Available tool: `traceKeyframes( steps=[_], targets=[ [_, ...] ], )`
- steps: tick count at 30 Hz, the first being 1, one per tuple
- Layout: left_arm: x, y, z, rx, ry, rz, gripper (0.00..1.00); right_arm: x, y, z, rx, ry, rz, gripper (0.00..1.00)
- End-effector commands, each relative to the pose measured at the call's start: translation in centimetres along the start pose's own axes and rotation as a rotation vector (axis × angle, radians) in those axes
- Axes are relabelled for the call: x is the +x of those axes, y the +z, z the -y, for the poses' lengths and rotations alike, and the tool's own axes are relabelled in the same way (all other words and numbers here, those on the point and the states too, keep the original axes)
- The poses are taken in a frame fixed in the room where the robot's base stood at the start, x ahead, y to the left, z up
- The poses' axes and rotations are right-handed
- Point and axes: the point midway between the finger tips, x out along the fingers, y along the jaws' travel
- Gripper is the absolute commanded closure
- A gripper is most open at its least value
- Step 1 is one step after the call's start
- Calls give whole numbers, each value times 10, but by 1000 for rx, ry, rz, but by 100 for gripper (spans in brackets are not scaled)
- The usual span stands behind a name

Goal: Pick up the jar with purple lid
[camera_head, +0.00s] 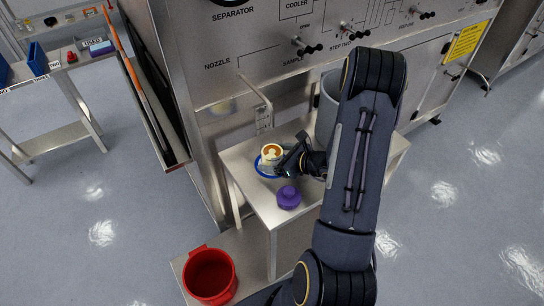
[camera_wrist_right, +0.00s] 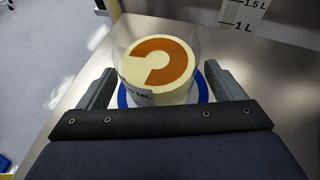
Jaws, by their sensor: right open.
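A purple lid-like piece with a raised knob (camera_head: 288,197) sits on the small metal table, near its front. No jar body shows under it. Behind it stands an open clear jar (camera_head: 271,152) with cream and orange contents, on a blue round base (camera_head: 264,172). The jar also shows in the right wrist view (camera_wrist_right: 158,65), upright between the fingers of my right gripper (camera_wrist_right: 160,72). That gripper is open, with one finger on each side of the jar; I cannot tell whether either touches. In the head view the right gripper (camera_head: 287,160) reaches in from the right. My left gripper is out of view.
The metal table (camera_head: 240,180) stands against the large panelled machine (camera_head: 215,60). A grey cylinder (camera_head: 326,112) stands at the table's back, partly behind my right arm. A red bucket (camera_head: 209,272) sits on the lower platform. A side bench (camera_head: 55,65) is at far left.

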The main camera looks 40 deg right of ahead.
Motion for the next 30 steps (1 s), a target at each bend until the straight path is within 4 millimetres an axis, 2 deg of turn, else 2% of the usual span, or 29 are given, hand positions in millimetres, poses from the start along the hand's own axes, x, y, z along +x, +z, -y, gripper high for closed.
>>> traceKeyframes(
  steps=[4,5,16,25,30],
  targets=[
    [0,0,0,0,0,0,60,0,0,0,-1,0,0,11],
    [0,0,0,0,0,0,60,0,0,0,-1,0,0,14],
    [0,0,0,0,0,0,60,0,0,0,-1,1,0,62],
    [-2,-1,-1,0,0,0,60,-2,4,0,-1,1,1,62],
    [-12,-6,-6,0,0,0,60,-9,19,0,-1,1,2,62]
  ],
)
